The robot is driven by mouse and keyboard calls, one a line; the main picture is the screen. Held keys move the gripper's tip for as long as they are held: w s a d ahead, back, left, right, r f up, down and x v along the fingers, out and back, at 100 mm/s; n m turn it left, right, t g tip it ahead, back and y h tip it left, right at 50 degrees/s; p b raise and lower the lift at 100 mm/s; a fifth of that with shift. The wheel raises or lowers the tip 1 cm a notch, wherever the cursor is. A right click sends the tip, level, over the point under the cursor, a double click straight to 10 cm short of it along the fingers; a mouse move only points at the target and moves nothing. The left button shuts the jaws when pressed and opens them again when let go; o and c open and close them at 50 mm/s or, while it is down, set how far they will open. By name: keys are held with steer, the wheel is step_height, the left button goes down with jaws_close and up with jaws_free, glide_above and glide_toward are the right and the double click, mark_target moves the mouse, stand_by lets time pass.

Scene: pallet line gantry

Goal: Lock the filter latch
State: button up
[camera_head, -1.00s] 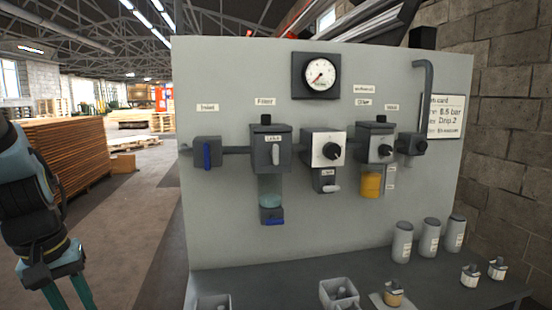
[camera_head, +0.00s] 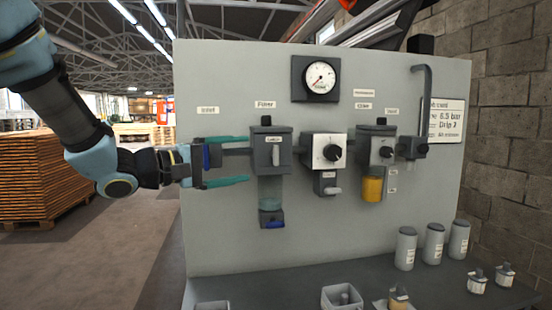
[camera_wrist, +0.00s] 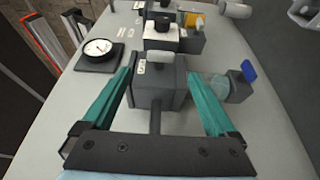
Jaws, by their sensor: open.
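The filter (camera_head: 285,150) is a grey box on the panel under a label, with a clear bowl (camera_head: 271,192) below it. Its latch (camera_head: 276,156) is a small light grey lever on the front face, pointing roughly vertically. In the wrist view the filter (camera_wrist: 158,88) lies straight ahead, with the latch (camera_wrist: 160,57) at its front. My gripper (camera_head: 247,159) is open and empty, just left of the filter. One teal finger is above the inlet pipe, one below. In the wrist view the fingertips (camera_wrist: 160,77) flank the box; contact cannot be told.
A blue-handled inlet valve (camera_head: 207,156) is partly hidden by my gripper. A regulator (camera_head: 324,148), an oiler (camera_head: 377,150) and a gauge (camera_head: 316,76) are also on the panel (camera_head: 225,230). Grey canisters (camera_head: 405,248) and small parts stand on the bench (camera_head: 280,285).

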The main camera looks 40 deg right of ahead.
mark_target(273, 156)
steer(key=d+p, duration=0.1)
steer(key=d, duration=0.2)
steer(key=d+p, duration=0.1)
steer(key=d, duration=0.6)
steer(key=shift+s+d+p, duration=0.15)
steer(key=shift+s+p, duration=0.1)
steer(key=shift+p, duration=0.15)
steer(key=c, duration=1.4)
steer(key=shift+o, duration=0.2)
steer(key=shift+f, duration=0.1)
